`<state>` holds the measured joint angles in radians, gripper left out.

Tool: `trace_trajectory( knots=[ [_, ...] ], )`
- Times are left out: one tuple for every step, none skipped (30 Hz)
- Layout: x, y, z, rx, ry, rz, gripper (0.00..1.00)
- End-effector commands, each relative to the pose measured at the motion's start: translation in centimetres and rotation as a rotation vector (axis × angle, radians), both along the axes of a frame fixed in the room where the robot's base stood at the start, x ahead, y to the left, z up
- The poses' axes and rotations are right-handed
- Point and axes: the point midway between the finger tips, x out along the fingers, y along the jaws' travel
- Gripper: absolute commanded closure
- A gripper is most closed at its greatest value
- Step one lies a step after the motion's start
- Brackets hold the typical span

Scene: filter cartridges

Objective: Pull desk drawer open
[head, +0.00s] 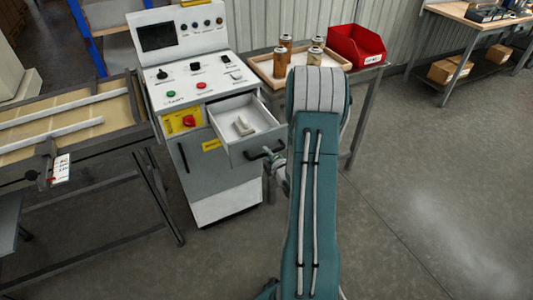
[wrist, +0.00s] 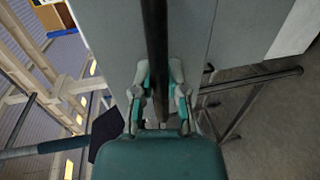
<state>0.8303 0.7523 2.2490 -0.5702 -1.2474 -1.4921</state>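The desk drawer (head: 233,112) stands out from the front of the grey control desk (head: 218,188), open, with a small pale object (head: 243,126) inside. Its dark bar handle (head: 257,154) is on the drawer front. In the wrist view the handle (wrist: 155,40) runs down between the fingers of my gripper (wrist: 160,88), one finger close on each side. My gripper looks shut on the handle; the exact contact is hard to see. In the head view my gripper (head: 279,168) is at the handle's right end, partly hidden behind my teal arm.
A table to the right holds a wooden tray (head: 268,75) with several brown cartridges (head: 285,45) and a red bin (head: 355,45). A conveyor-like table (head: 75,125) stands close on the left. The floor at right (head: 430,190) is clear.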

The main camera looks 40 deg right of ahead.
Motion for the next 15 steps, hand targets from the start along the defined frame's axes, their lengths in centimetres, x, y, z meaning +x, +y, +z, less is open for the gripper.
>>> trace_trajectory(
  knots=[
    [-0.15, 0.26, -0.51, 0.009, 0.013, 0.003, 0.64],
    [-0.14, 0.25, -0.5, 0.009, 0.013, 0.003, 0.51],
    [-0.13, 0.23, -0.45, 0.008, 0.011, 0.002, 0.46],
    [-0.11, 0.21, -0.41, 0.007, 0.011, 0.002, 0.46],
    [-0.1, 0.19, -0.38, 0.006, 0.01, 0.002, 0.46],
    [-0.09, 0.17, -0.33, 0.006, 0.009, 0.001, 0.46],
    [-0.08, 0.15, -0.3, 0.005, 0.008, 0.002, 0.46],
    [-0.07, 0.14, -0.27, 0.004, 0.007, 0.002, 0.46],
    [-0.06, 0.12, -0.25, 0.004, 0.006, 0.002, 0.46],
    [-0.05, 0.11, -0.23, 0.004, 0.006, 0.002, 0.46],
    [-0.05, 0.1, -0.21, 0.004, 0.005, 0.001, 0.46],
    [-0.06, 0.09, -0.18, 0.003, 0.005, 0.001, 0.46],
    [-0.09, 0.09, -0.16, 0.003, 0.004, 0.001, 0.46],
    [-0.19, 0.1, -0.13, 0.003, 0.004, 0.001, 0.46],
    [-0.42, 0.13, -0.07, 0.003, 0.004, 0.0, 0.46]
  ],
)
